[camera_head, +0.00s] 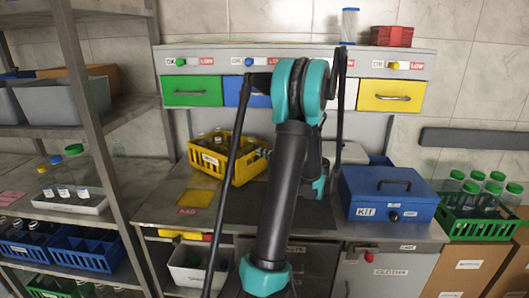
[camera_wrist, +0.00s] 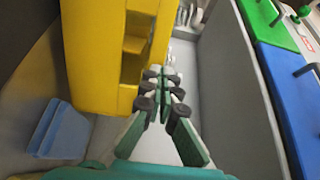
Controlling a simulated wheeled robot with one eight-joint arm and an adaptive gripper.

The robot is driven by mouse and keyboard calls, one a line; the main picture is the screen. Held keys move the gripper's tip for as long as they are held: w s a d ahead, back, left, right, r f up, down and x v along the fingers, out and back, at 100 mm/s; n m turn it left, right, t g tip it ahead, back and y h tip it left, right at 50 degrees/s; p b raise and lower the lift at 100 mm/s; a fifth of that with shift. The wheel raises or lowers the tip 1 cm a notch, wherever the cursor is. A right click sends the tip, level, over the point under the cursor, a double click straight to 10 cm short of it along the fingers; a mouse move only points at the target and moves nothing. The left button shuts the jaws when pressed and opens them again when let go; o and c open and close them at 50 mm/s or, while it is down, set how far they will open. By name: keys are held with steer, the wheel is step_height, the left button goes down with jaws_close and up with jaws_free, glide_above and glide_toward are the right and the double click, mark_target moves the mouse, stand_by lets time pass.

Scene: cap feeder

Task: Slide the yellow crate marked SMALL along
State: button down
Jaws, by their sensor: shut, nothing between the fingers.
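The yellow crate (camera_head: 239,171) stands on the grey worktop below the green and blue drawers, left of my arm. It sits slightly turned, with a white label on its left face too small to read surely, and small items inside. In the wrist view the yellow crate (camera_wrist: 92,60) fills the upper left, close to my fingers. My gripper (camera_wrist: 163,74) is shut and empty, its fingertips just right of the crate's wall; a small gap or contact there cannot be told. In the head view my arm hides the gripper.
A yellow square (camera_head: 195,198) with a red label lies on the worktop (camera_head: 150,207) in front of the crate. A blue KIT box (camera_head: 388,205) stands to the right. Green (camera_head: 192,93), blue (camera_head: 232,92) and yellow (camera_head: 390,95) drawers line the back. A shelf rack (camera_head: 98,130) stands left.

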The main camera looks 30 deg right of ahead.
mark_target(251, 149)
steer(key=shift+x, duration=3.05)
